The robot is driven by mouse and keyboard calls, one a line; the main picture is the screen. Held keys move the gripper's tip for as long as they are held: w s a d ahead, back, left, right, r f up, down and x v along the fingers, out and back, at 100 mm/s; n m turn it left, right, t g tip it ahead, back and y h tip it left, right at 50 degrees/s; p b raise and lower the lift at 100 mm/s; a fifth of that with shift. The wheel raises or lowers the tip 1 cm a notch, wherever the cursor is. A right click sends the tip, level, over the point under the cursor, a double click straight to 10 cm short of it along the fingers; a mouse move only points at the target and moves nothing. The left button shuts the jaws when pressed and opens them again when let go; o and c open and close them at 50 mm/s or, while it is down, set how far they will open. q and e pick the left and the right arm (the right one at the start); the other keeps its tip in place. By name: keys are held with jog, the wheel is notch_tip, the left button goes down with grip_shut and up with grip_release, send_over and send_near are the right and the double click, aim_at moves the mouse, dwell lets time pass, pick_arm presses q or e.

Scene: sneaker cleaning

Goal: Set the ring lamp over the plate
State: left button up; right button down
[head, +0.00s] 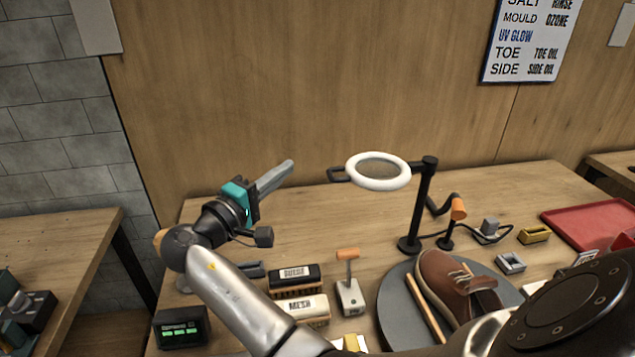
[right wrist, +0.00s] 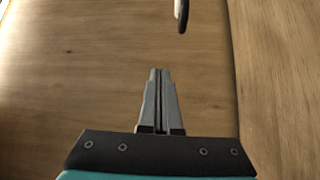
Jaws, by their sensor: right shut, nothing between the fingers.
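The ring lamp (head: 360,181) has a white ring head on a black post, with a small dark handle loop on its left. Its post stands behind the round dark grey plate (head: 392,316), and the ring reaches left from the post, seemingly to the side of the plate. A brown shoe (head: 444,283) and a wooden stick lie on the plate. My right gripper (head: 290,165) is shut and empty, left of the lamp's handle and apart from it. In the right wrist view its closed fingers (right wrist: 160,75) point toward part of the lamp (right wrist: 182,14) at the top edge. My left gripper is not in view.
Brushes (head: 293,276), an orange-handled tool (head: 348,285) and a dark box with a green display (head: 181,328) stand at the front left. A red tray (head: 590,222) lies at the right. The table behind my gripper is clear up to the wooden wall.

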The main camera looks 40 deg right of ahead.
jog(key=w+d+f+b, duration=0.2)
jog(key=w+d, duration=0.1)
jog(key=d, duration=0.7)
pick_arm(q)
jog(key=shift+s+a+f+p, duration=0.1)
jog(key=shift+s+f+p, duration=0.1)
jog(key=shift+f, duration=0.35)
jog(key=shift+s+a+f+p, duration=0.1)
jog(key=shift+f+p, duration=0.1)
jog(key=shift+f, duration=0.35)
pick_arm(e)
jog(key=s, duration=0.1)
jog(key=s+a, duration=0.1)
jog(key=s, duration=0.1)
jog(key=shift+s+a+f, duration=0.35)
